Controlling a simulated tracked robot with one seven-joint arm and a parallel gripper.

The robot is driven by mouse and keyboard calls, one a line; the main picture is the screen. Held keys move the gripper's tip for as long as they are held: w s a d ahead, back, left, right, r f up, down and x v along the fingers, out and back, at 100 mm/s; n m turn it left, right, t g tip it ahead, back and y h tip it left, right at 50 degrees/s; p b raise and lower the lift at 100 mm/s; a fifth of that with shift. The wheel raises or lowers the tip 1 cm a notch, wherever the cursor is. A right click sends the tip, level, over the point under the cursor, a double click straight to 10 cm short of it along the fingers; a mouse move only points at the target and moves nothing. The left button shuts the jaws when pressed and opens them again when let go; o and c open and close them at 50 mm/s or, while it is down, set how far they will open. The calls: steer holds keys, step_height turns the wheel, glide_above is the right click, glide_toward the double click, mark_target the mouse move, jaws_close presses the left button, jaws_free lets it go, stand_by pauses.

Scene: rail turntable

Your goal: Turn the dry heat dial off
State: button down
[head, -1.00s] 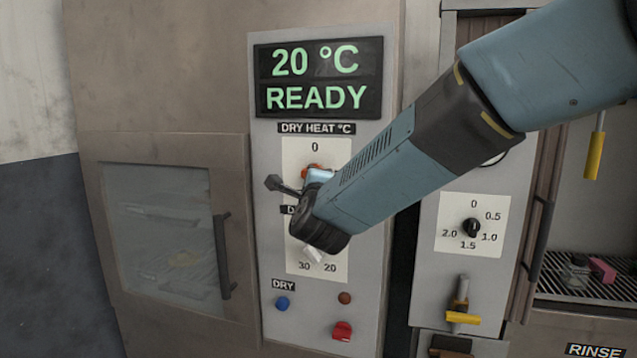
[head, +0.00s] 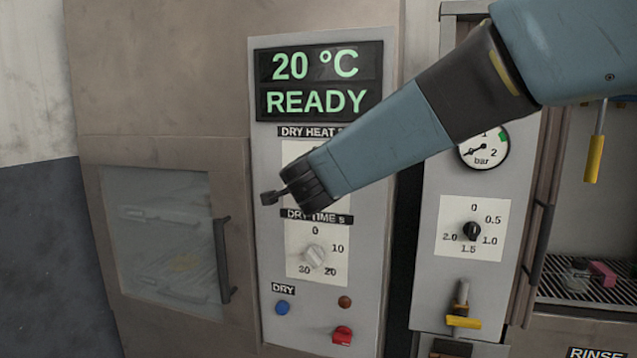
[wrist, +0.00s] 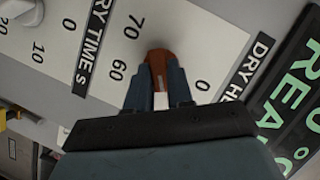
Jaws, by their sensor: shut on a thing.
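The dry heat dial (wrist: 158,57) is an orange-brown knob on a white scale plate in the wrist view, with the marks 0, 60 and 70 visible around it. My gripper (wrist: 160,85) is shut on this dial, one blue-grey finger on each side. A white pointer strip shows between the fingers. In the head view my wrist covers the dial and most of its plate, below the DRY HEAT label (head: 308,132). The display (head: 318,80) above reads 20 °C READY.
The dry time dial (head: 314,255) sits just below, with a blue button (head: 282,307) and a red switch (head: 342,333) lower down. The oven door (head: 165,240) with its handle is at left. A pressure gauge (head: 484,150) and another dial (head: 472,230) are at right.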

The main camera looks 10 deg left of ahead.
steer(key=n+h, duration=0.1)
steer(key=n, duration=0.1)
steer(key=n+g+h, duration=0.1)
steer(key=n+h, duration=0.1)
steer(key=n, duration=0.1)
steer(key=n+h, duration=0.1)
steer(key=n, duration=0.1)
steer(key=shift+a+n+g+h, duration=0.3)
steer(key=shift+a+g+h, duration=0.1)
stand_by(0.6)
steer(key=c, duration=1)
jaws_free()
steer(key=shift+r, duration=0.1)
steer(key=v, duration=1.3)
steer(key=shift+s, duration=0.4)
steer(key=shift+r, duration=0.1)
